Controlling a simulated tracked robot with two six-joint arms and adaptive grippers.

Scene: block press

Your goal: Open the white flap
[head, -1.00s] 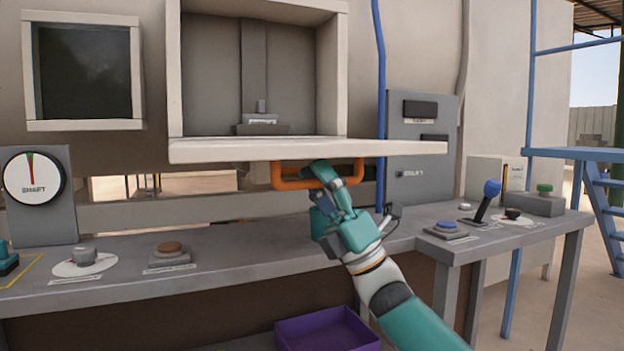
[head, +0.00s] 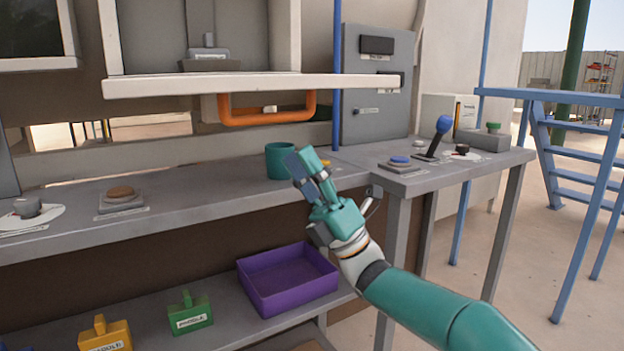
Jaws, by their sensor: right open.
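The white flap (head: 250,84) sticks out level, like a shelf, from the bottom of a white-framed opening. An orange handle (head: 268,117) hangs under its front edge. My right gripper (head: 306,164) is open and empty, below and a little right of the handle and apart from it. It is in front of a teal cup (head: 280,160) on the grey bench. Whether it touches the cup cannot be told. My left gripper is not in view.
A purple tray (head: 287,280) and green (head: 190,313) and yellow (head: 106,335) paddle blocks are on the lower shelf. A blue-knobbed lever (head: 440,130) and a blue button (head: 399,160) are on the right bench. Blue steps (head: 575,155) stand at the right.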

